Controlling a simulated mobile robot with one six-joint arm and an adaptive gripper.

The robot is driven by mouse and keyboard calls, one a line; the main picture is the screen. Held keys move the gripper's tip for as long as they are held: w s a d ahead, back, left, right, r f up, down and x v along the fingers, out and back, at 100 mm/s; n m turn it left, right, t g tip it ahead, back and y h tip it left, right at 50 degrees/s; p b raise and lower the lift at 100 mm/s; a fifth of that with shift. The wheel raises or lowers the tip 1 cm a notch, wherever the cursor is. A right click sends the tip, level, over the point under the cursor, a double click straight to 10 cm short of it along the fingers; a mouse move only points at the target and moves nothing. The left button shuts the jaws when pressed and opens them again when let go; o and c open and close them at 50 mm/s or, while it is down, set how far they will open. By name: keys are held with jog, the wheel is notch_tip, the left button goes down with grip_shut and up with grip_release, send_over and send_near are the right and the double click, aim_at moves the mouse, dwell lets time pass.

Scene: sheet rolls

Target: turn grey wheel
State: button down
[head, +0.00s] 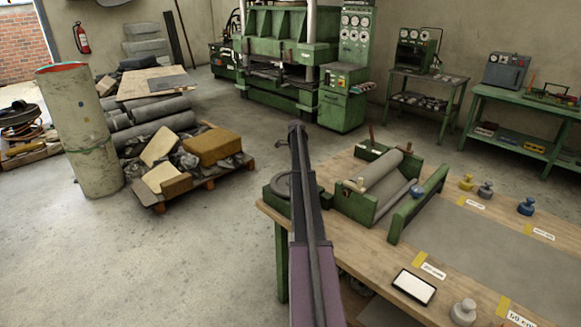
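A grey wheel (281,186) lies flat on a green block at the left edge of the wooden workbench, beside a green roller machine (352,202). My dark arm crosses in front of the wheel and covers its right part. The machine holds a grey sheet roll (377,187) between green side plates.
The workbench (376,255) also carries a grey sheet (490,250), several small knobbed weights and a white-faced tablet (414,287). A pallet (205,189) of blocks and a tall roll (85,135) stand left. The floor (180,265) at lower left is clear.

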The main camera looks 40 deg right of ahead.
jog(key=shift+s+d, duration=0.15)
jog(key=shift+s, duration=0.2)
jog(key=c, duration=0.5)
grip_release()
jog(key=shift+c, duration=0.2)
